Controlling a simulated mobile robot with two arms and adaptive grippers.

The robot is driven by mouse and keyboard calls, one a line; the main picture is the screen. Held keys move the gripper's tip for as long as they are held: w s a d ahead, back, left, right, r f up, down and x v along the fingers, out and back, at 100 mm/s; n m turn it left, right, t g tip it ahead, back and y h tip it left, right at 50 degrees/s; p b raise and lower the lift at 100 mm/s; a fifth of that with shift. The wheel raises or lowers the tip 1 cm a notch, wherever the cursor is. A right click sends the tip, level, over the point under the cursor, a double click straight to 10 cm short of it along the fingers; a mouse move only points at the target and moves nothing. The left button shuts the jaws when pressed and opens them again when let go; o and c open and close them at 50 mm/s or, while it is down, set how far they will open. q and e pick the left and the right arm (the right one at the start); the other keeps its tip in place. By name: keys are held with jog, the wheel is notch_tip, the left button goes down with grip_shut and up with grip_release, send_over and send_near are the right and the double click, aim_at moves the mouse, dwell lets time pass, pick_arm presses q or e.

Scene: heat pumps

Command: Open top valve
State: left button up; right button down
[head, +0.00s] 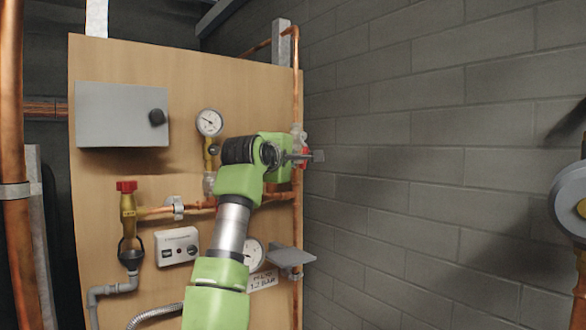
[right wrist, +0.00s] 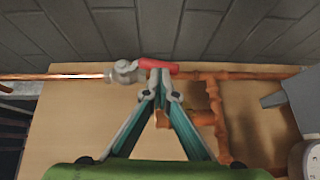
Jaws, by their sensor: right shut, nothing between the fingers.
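The top valve has a red handle (head: 301,148) and sits on the vertical copper pipe at the board's right edge, partly hidden behind my right gripper. In the right wrist view the red handle (right wrist: 158,66) lies along the copper pipe, beside the grey valve body (right wrist: 125,72). My right gripper (head: 312,156) is at the valve in the head view. In the right wrist view the right gripper (right wrist: 161,90) has its fingertips together and empty, right at the handle. I cannot tell whether they touch it. My left gripper is not in view.
The wooden board (head: 100,170) carries a grey box (head: 122,114), an upper gauge (head: 209,122), a lower-left red-handled valve (head: 126,186) and a white control box (head: 177,246). A grey bracket (head: 290,257) juts out low on the right. A block wall (head: 430,180) stands close on the right.

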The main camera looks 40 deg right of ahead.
jog(key=shift+d+f+n+h+b, duration=0.35)
jog(key=shift+h+b, duration=0.25)
jog(key=shift+b, duration=0.45)
jog(key=shift+d, duration=0.1)
